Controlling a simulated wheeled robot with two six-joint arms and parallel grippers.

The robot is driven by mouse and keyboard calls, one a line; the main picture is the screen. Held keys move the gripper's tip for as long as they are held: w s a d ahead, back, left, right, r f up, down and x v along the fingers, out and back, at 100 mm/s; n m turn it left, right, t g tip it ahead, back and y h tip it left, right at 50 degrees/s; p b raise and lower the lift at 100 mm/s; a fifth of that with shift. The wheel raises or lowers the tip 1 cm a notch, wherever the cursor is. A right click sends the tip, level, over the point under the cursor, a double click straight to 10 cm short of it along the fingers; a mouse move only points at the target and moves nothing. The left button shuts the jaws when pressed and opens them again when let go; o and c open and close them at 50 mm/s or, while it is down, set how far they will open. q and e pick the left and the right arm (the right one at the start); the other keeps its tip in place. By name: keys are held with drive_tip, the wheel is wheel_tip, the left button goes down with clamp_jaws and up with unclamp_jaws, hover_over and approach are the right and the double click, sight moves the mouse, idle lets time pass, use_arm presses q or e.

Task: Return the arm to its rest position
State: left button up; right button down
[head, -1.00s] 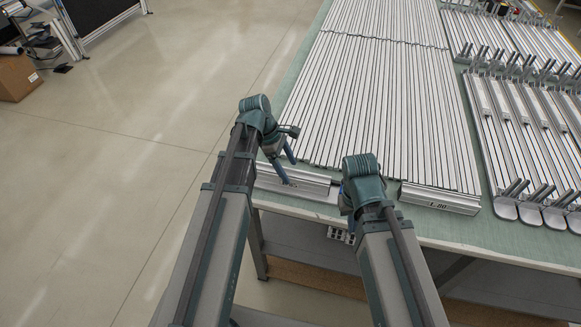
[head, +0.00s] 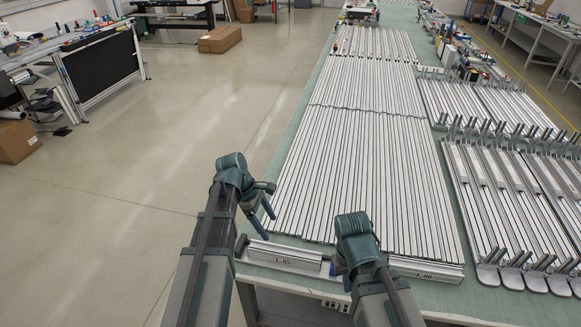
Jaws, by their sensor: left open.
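My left gripper (head: 268,228) is open and empty. Its two dark blue fingers point down over the near left part of the table, just behind a short silver rail marked I-85 (head: 285,257). My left arm (head: 213,240) reaches forward from the bottom of the head view. My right gripper (head: 336,267) is mostly hidden behind its own wrist, so its jaws cannot be judged. It is beside the right end of the I-85 rail and left of another labelled rail (head: 428,272). I cannot tell if it touches either.
A green-topped table (head: 262,243) carries long silver rails (head: 350,170) in rows. More rails with upright dark pins (head: 525,190) lie at the right. Open floor (head: 130,165) is left of the table. Cardboard boxes (head: 220,40) stand farther back.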

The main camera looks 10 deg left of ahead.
use_arm(q)
drive_tip(key=shift+d, duration=0.1)
drive_tip(key=s+d+f+m+y+b, duration=0.1)
drive_tip(key=s+d+f+m+y, duration=0.1)
drive_tip(key=s+d+m, duration=0.4)
drive_tip(key=s+d+f+m+y+b, duration=0.2)
drive_tip(key=s+d+m, duration=0.5)
drive_tip(key=m, duration=0.8)
drive_tip(key=shift+s+d+f+y, duration=0.15)
drive_tip(key=shift+s+f+y, duration=0.3)
drive_tip(key=shift+s+y, duration=0.45)
drive_tip(key=shift+w, duration=0.15)
